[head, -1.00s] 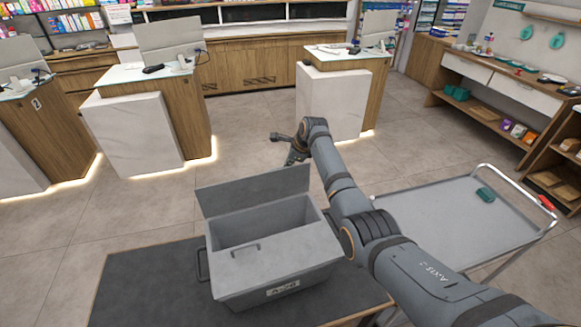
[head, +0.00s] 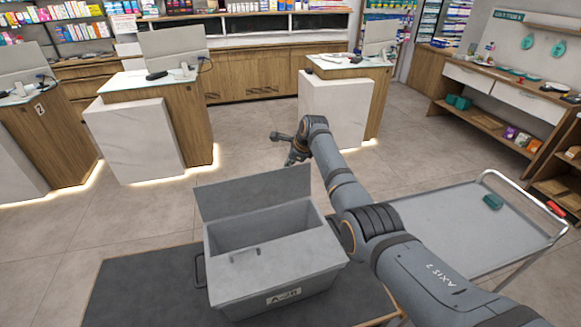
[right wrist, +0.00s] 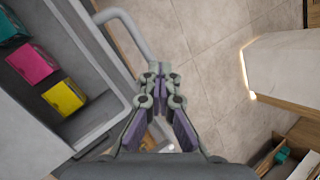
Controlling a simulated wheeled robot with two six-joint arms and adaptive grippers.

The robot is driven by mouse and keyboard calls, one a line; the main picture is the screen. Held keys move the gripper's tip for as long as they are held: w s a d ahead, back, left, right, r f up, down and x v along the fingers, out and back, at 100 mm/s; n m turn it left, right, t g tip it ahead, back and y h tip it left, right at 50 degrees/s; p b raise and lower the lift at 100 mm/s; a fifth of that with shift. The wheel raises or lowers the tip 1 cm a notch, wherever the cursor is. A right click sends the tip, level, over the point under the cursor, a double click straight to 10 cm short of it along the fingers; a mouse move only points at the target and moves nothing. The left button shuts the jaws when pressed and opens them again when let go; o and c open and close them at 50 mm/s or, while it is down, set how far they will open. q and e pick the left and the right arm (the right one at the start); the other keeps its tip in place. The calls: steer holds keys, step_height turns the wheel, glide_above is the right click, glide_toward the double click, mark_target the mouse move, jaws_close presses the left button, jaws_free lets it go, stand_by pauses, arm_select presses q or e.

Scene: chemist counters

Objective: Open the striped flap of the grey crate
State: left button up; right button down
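The grey crate (head: 270,283) stands on a dark mat, its back flap (head: 255,193) raised about upright and its front flap (head: 268,262) lying closed. The raised flap shows plain grey on this side; I see no stripes, and its far side is hidden. In the right wrist view a grey tubular handle (right wrist: 128,30) curves from the crate's flap to my fingertips. My right gripper (right wrist: 161,75) has its fingers brought together there, apparently around the handle bar. In the head view my right gripper (head: 287,146) is just beyond the raised flap. My left gripper is out of view.
Teal, pink (right wrist: 33,62) and yellow (right wrist: 64,97) boxes lie inside the crate. A grey trolley (head: 440,225) stands to the right with a teal item (head: 493,202) on it. White-fronted counters (head: 135,138) stand beyond, with clear floor between.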

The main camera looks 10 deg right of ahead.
steer(key=shift+s+a+f, duration=0.1)
steer(key=shift+s+f, duration=0.1)
steer(key=shift+f, duration=0.3)
steer(key=shift+s+a+f, duration=0.1)
steer(key=shift+s+f, duration=0.1)
steer(key=shift+f, duration=0.3)
steer(key=c, duration=1.6)
jaws_free()
steer(key=shift+f, duration=0.1)
steer(key=shift+d, duration=0.1)
steer(key=w+v, duration=0.1)
steer(key=v, duration=1.1)
steer(key=shift+r, duration=0.65)
steer(key=shift+s, duration=0.1)
